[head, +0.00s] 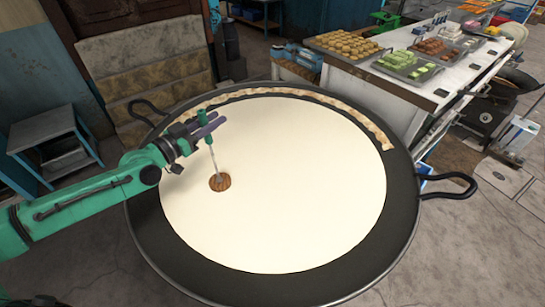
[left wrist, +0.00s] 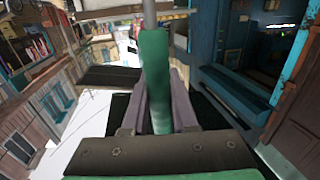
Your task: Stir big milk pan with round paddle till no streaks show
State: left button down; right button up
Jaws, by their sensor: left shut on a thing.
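The big milk pan (head: 165,248) is wide, dark and round, and stands in the middle of the head view. The milk (head: 290,190) in it is an even cream white, with no streaks that I can make out. My left gripper (head: 208,122) is over the pan's left part, shut on the green handle of the round paddle (head: 220,182). The paddle's thin shaft slants down, and its brown round head shows at the milk's surface. In the left wrist view the green handle (left wrist: 155,80) stands between the two grey fingers. My right gripper is not in view.
A tan, crusty strip (head: 290,92) curves along the pan's far inner edge. Loop handles stick out at the right (head: 450,186) and far left. A white counter (head: 400,95) with trays of sweets stands behind at right. A blue-grey table (head: 50,135) stands at left.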

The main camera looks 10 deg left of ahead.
pick_arm(q)
notch_tip(320, 180, up, 7)
jog(key=p, duration=0.3)
jog(key=shift+f, duration=0.1)
dwell(0.4)
notch_tip(320, 180, up, 4)
jog(key=shift+f, duration=0.25)
